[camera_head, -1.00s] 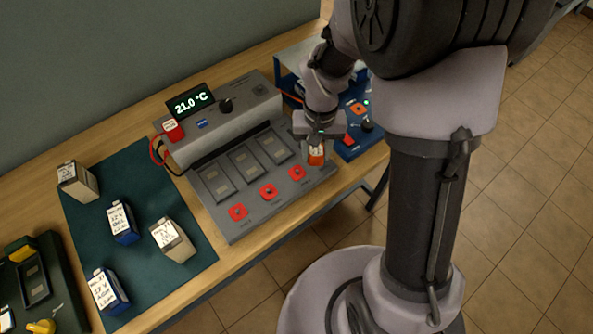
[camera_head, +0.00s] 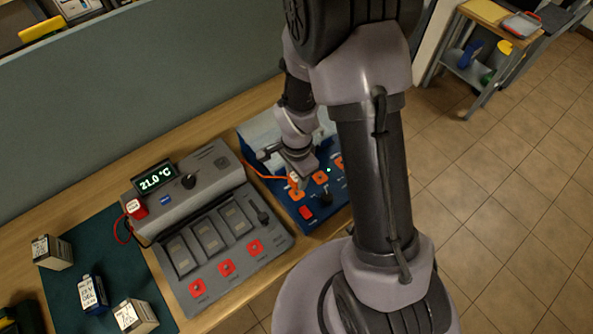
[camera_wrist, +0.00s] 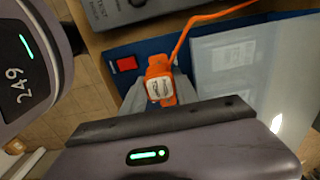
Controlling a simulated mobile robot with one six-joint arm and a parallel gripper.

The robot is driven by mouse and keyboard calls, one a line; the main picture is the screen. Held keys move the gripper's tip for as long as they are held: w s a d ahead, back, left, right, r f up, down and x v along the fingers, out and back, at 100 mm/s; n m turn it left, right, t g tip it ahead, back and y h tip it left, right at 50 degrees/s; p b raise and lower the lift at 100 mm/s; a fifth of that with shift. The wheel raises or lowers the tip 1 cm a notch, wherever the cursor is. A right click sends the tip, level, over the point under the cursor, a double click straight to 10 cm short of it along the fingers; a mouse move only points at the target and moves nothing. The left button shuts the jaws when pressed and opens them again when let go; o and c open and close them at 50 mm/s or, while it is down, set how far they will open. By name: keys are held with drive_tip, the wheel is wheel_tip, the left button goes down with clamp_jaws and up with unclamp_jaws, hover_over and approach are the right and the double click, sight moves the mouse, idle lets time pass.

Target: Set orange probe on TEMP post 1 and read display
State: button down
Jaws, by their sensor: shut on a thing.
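My gripper (camera_wrist: 160,92) is shut on the orange probe (camera_wrist: 158,70), which has a white label on top and an orange cable. In the head view my gripper (camera_head: 297,177) is over the left part of the blue box (camera_head: 268,188), beside its orange square posts (camera_head: 320,177). Whether the probe touches a post is hidden, and the post labels are too small to read. The grey tester's display (camera_head: 155,178) reads 21.0 °C.
The grey tester (camera_head: 205,170) stands left of the blue box, with a red probe (camera_head: 137,207) at its left end. Several batteries stand on the green mat (camera_head: 92,235). A red button (camera_wrist: 127,63) is on the blue box near the probe.

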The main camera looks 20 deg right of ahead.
sight(297, 192)
wheel_tip(297, 192, down, 5)
drive_tip(key=b, duration=0.3)
drive_tip(key=shift+s+f, duration=0.1)
drive_tip(key=shift+b, duration=0.45)
idle(0.9)
drive_tip(key=shift+f+b, duration=0.4)
drive_tip(key=shift+b, duration=0.1)
drive_tip(key=c, duration=1.2)
unclamp_jaws()
wheel_tip(297, 192, up, 11)
drive_tip(key=p, duration=0.7)
drive_tip(key=shift+r, duration=0.1)
